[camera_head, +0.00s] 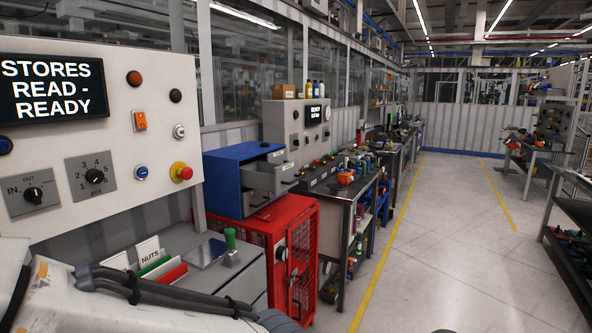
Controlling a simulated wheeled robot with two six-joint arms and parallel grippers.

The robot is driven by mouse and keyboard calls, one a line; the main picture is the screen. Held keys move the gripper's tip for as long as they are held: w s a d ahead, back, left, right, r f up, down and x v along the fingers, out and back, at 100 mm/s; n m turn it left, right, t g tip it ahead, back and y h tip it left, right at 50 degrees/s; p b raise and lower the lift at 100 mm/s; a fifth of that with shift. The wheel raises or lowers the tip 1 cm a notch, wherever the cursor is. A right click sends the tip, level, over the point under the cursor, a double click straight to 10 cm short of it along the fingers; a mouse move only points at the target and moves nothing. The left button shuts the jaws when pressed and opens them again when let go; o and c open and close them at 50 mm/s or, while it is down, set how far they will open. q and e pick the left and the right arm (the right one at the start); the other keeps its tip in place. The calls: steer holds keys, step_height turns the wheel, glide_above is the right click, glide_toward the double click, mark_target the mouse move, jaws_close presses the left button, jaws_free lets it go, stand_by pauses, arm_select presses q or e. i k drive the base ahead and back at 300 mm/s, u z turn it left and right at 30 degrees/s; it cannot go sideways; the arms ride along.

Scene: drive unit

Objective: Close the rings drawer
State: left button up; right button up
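A blue drawer cabinet (222,188) stands on top of a red cage cabinet, in the middle left of the head view. A grey drawer (270,179) sticks out of its open front toward the right. Grey drawer fronts also show above and below it, but how far each is out is hard to tell. I cannot read any label, so I cannot tell which drawer is the rings drawer. Part of my arm, white with black cables, crosses the bottom left. Neither gripper shows in the view.
A panel (120,215) with knobs and a "STORES READ - READY" screen is at the left. The red cage cabinet (284,262) stands beyond. The floor (440,260) at the right is clear.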

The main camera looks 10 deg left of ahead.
mark_target(275, 179)
steer(key=i, duration=0.35)
steer(key=u, duration=0.65)
steer(key=k, duration=0.3)
steer(key=z, duration=0.8)
steer(key=i, duration=0.7)
steer(key=u, duration=0.35)
steer(key=i, duration=0.7)
steer(key=u, duration=0.4)
